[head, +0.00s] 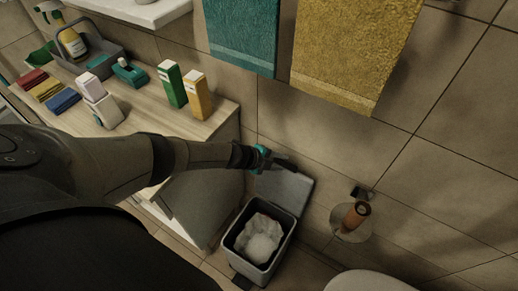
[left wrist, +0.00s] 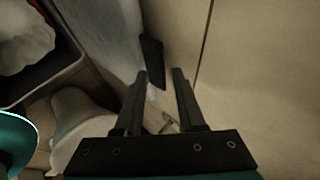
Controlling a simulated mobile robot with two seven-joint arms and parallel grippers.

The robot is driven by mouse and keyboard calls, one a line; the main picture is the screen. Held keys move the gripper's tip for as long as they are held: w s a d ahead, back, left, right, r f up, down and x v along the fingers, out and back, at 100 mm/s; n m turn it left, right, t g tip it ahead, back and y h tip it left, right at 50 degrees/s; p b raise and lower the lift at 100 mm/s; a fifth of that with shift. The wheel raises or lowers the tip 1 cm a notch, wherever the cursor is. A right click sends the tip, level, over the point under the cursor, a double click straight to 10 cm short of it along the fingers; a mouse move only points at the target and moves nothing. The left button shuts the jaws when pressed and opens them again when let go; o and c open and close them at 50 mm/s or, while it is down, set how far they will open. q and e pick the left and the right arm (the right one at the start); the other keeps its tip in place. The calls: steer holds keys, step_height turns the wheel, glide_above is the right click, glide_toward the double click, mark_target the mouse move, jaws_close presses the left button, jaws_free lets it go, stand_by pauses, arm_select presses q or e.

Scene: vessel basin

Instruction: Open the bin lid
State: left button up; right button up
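The grey bin (head: 252,272) stands on the floor beside the cabinet, with a white liner (head: 262,238) inside. Its grey lid (head: 285,187) is raised and leans back toward the wall, so the bin's mouth is open. My left gripper (head: 284,164) is at the lid's upper edge. In the left wrist view, the gripper's two fingers (left wrist: 160,76) are apart with nothing clamped between them. A dark tab (left wrist: 152,58) on the lid (left wrist: 104,40) lies just beyond the fingertips. I cannot tell whether a finger touches it. My right gripper is not in view.
A wooden-topped cabinet (head: 150,112) with boxes, cloths and a caddy (head: 90,62) stands to the left. Teal (head: 242,35) and yellow (head: 350,50) towels hang above. A paper-roll holder (head: 352,220) is right of the bin, a white rounded fixture (head: 368,282) below it.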

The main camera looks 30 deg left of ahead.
arm_select(q)
steer(key=p+v, duration=0.6)
steer(key=v, duration=0.7)
steer(key=shift+s+r, duration=0.25)
steer(key=shift+r, duration=0.1)
steer(key=shift+a, duration=0.1)
